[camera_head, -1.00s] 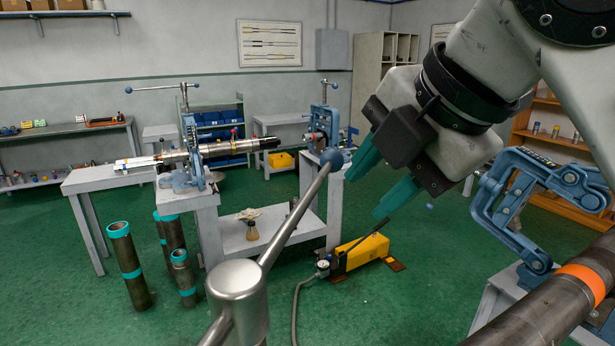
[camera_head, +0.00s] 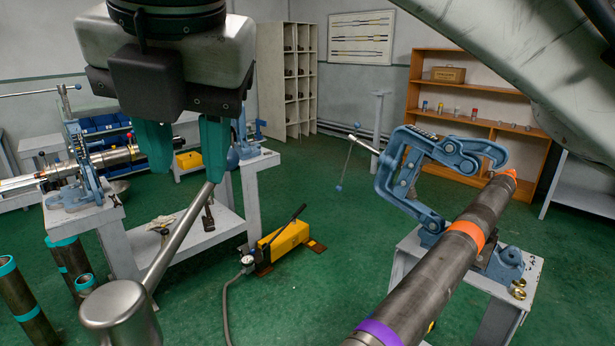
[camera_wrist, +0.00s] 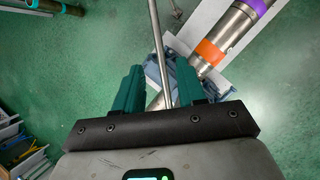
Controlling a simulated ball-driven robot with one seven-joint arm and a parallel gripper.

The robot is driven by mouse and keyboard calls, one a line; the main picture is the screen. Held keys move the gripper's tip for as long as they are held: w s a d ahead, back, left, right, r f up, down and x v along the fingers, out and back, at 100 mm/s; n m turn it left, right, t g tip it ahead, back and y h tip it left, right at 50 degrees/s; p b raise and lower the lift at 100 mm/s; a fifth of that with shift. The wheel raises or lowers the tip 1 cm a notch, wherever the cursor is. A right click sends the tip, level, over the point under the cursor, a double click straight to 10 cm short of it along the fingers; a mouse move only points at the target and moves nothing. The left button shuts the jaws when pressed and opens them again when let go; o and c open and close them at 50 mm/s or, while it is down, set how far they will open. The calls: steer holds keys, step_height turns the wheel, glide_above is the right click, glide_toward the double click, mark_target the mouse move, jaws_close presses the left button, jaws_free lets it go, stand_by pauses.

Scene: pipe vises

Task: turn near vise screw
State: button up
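The near vise screw shows in the head view as a rounded silver hub (camera_head: 112,303) at the bottom left. Its bar handle (camera_head: 180,237) slants up and right to a blue ball end (camera_head: 232,158). My gripper (camera_head: 183,165) points down with its teal fingers apart, close to the bar's upper end. One finger is left of the bar and the ball is behind or beside the other. In the wrist view the bar (camera_wrist: 157,45) runs between my two open fingers (camera_wrist: 160,88); neither finger visibly touches it. How deep the bar sits between them I cannot tell.
A blue vise (camera_head: 405,180) stands on a white stand at right, beside a dark pipe (camera_head: 450,262) with orange and purple bands. A yellow pump (camera_head: 283,242) lies on the green floor. Another bench with a clamped pipe (camera_head: 110,157) is at left.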

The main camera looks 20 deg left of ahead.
mark_target(195, 202)
steer(key=shift+x, duration=2.65)
steer(key=shift+c, duration=0.3)
jaws_close()
